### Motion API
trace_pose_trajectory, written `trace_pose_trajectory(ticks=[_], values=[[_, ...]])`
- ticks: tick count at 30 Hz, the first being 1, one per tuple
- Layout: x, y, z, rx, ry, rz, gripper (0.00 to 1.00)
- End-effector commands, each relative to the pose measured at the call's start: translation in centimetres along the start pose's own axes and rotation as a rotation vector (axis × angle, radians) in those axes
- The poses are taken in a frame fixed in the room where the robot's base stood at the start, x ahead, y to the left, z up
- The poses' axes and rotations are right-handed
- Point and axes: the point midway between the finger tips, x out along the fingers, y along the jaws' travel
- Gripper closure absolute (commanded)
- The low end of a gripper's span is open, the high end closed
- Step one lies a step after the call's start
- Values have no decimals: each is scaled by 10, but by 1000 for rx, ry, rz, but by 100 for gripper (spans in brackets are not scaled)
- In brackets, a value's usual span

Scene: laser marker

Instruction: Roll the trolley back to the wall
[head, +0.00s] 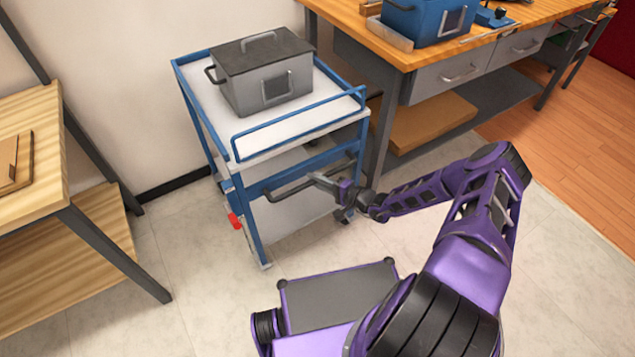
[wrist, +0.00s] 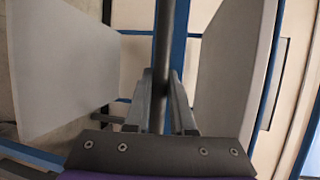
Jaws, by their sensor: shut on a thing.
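The trolley (head: 287,136) has a blue frame and light grey shelves. It stands upright on the floor between a wooden table and the workbench, with its far side toward the wall (head: 140,75). A dark handle bar (head: 280,196) runs along its near side. My gripper (head: 318,180) is shut on this handle bar, near its right part in the head view. In the wrist view the handle bar (wrist: 171,45) passes between the two grey fingers, with the trolley's shelves on both sides. The gap between trolley and wall is partly hidden.
A grey lidded metal box (head: 270,85) sits on the trolley's top shelf. A wooden table (head: 35,140) stands to the left, and a wood-topped workbench (head: 350,22) with drawers stands close on the right. A red part (head: 235,220) shows low on the trolley. Floor (head: 190,260) in front is clear.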

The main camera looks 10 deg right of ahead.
Motion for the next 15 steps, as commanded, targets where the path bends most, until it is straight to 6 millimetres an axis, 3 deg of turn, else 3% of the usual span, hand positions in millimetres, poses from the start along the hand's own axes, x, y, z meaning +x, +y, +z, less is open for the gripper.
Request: trace_pose_trajectory(ticks=[8,9,13,15], values=[[4,-4,-2,-3,4,-7,100],[4,-4,-2,-3,4,-8,74],[3,-4,-2,-3,3,-6,51],[3,-3,-2,-2,3,-5,48]])
